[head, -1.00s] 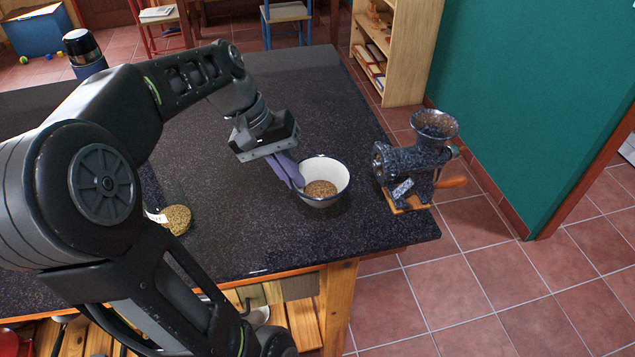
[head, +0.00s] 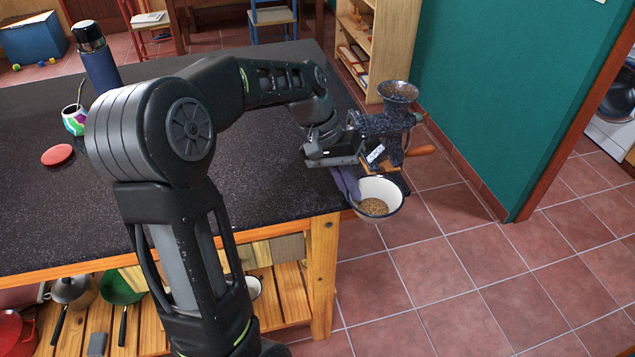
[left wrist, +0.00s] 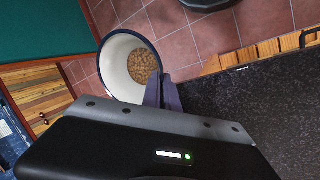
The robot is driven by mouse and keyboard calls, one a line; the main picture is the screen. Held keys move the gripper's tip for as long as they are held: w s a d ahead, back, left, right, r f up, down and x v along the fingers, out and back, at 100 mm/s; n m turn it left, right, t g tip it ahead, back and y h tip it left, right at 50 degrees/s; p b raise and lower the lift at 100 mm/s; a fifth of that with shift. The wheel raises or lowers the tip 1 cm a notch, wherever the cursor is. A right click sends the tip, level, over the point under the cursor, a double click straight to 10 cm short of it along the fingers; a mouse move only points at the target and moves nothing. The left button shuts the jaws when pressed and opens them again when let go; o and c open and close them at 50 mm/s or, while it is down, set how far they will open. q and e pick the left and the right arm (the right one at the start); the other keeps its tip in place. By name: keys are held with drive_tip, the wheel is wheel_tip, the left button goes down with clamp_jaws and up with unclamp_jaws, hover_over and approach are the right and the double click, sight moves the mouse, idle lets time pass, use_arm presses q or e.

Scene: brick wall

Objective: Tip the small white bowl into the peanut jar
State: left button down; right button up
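The small white bowl (head: 386,188) has a dark rim and holds brown peanut-like bits (head: 374,207). My left gripper (head: 347,184) is shut on its left rim. The bowl appears roughly upright, beyond the table's right edge with floor tiles behind it. In the left wrist view the bowl (left wrist: 113,62) sits at the tips of the purple fingers (left wrist: 163,94), its contents still inside. The peanut jar is not visible in either current view; my left arm covers much of the table. My right gripper is not in view.
A speckled hand grinder (head: 385,135) stands at the table's right edge, close behind the bowl.

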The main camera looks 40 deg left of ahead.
use_arm(q)
drive_tip(key=w+d+f+m+g, duration=0.1)
drive_tip(key=w+d+f+m, duration=0.2)
drive_tip(key=d, duration=0.9)
drive_tip(key=w+f, duration=0.3)
drive_tip(key=w, duration=0.1)
drive_tip(key=shift+w+d+f+m, duration=0.15)
drive_tip(key=shift+d+m, duration=0.05)
drive_tip(key=shift+m, duration=0.1)
